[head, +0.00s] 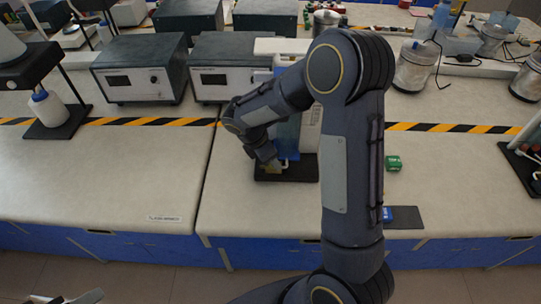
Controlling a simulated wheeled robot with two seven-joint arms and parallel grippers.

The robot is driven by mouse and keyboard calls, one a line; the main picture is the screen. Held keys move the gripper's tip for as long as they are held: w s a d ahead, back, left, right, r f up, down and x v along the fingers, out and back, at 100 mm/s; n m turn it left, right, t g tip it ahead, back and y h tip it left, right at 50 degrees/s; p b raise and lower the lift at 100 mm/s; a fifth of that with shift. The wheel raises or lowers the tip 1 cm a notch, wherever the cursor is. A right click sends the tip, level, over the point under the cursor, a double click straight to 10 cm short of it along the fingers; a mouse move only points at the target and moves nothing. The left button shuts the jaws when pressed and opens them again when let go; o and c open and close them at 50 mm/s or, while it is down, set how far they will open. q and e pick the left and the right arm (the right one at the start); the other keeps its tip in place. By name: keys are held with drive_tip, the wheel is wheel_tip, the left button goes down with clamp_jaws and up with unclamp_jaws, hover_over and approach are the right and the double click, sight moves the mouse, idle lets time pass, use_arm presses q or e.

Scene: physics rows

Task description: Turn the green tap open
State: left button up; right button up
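My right arm reaches up from the bottom and bends left, with its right gripper (272,166) pointing down at a dark base plate (300,172) on the near bench. A blue and grey upright apparatus (289,137) stands on that plate, partly hidden behind the arm. A small yellow-green patch shows at the gripper's tip, but I cannot tell whether it is a tap. The finger opening is too small and covered to read. A small green round object (393,163) lies on the bench right of my arm. Pale parts at the bottom left edge may be my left gripper (78,298), mostly cut off.
Grey instrument boxes (139,82) stand behind a yellow-black striped line (135,121). A white bottle (47,107) sits on a stand at left. Metal containers (415,67) are at back right. A dark pad with a blue item (402,216) lies near the front edge. The left bench front is clear.

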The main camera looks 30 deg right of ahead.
drive_tip(key=n, duration=0.2)
drive_tip(key=n+t, duration=0.1)
drive_tip(key=shift+s+n, duration=0.2)
drive_tip(key=shift+n, duration=0.2)
drive_tip(key=n+t, duration=0.1)
drive_tip(key=n, duration=0.1)
drive_tip(key=shift+s+d+r+n+y, duration=0.1)
drive_tip(key=shift+n+y, duration=0.2)
drive_tip(key=shift+y, duration=0.1)
drive_tip(key=n+t+p, duration=0.1)
drive_tip(key=n, duration=0.1)
drive_tip(key=n+t+y+p, duration=0.1)
drive_tip(key=n, duration=0.2)
drive_tip(key=shift+s+d+n, duration=0.15)
drive_tip(key=shift+n, duration=0.15)
drive_tip(key=shift+y, duration=0.3)
drive_tip(key=o, duration=1)
drive_tip(key=p+v, duration=0.2)
drive_tip(key=v, duration=0.5)
drive_tip(key=shift+s+r, duration=0.15)
drive_tip(key=shift+r, duration=0.1)
